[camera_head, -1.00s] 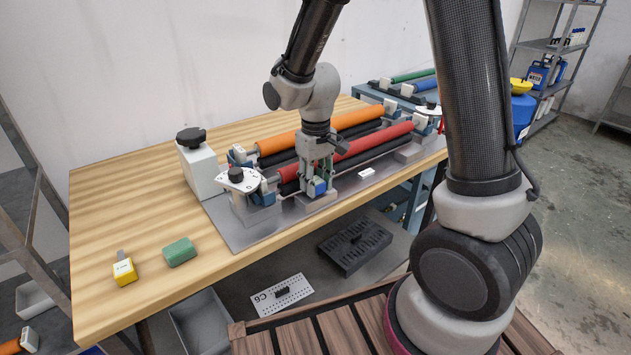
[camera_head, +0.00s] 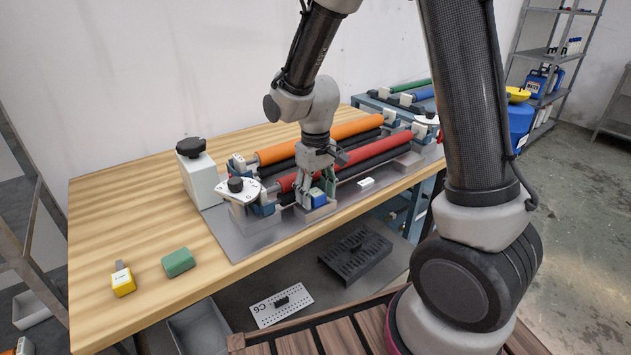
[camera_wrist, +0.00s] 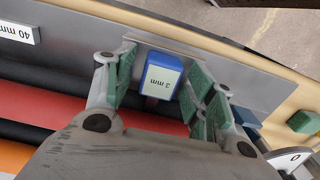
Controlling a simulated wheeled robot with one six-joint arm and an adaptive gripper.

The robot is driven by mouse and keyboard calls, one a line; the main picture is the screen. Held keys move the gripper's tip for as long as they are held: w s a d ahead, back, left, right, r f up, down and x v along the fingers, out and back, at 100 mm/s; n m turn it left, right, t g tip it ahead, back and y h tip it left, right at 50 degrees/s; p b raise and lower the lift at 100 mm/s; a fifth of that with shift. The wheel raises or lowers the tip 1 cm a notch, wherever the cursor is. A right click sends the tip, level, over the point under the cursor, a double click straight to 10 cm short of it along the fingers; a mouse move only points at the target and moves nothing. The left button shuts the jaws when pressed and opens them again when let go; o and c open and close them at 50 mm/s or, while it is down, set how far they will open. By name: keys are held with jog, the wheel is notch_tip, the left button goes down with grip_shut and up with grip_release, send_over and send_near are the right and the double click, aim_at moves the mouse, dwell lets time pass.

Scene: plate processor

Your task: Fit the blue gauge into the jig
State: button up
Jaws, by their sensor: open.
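The blue gauge (camera_head: 319,197) has a white label reading "2 mm" in the wrist view (camera_wrist: 163,76). It sits at a light grey block, which looks like the jig (camera_head: 321,212), in front of the red roller. How deep it sits in the block cannot be told. My gripper (camera_head: 316,190) is just above and around the gauge. In the wrist view, its green-padded fingers (camera_wrist: 163,88) stand open on both sides of the gauge, with a narrow gap at the left pad. The gauge's lower part is hidden.
Red (camera_head: 375,150) and orange rollers (camera_head: 350,131) lie close behind my gripper. A white "40 mm" tag (camera_head: 366,183) lies on the metal plate. A yellow gauge (camera_head: 123,281) and green block (camera_head: 178,262) lie on the bare wooden bench at left. A white dial (camera_head: 238,189) stands left of the jig.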

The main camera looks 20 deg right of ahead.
aim_at(315, 192)
notch_tip(315, 192, up, 11)
jog(key=s+d+r+m+t, duration=0.1)
jog(key=s+d+r+t, duration=0.1)
jog(key=s+d+r, duration=0.3)
jog(key=s+d+r+m+t, duration=0.2)
jog(key=s+d+r, duration=0.3)
jog(key=s+d, duration=0.5)
jog(key=s, duration=0.4)
jog(key=shift+m, duration=0.3)
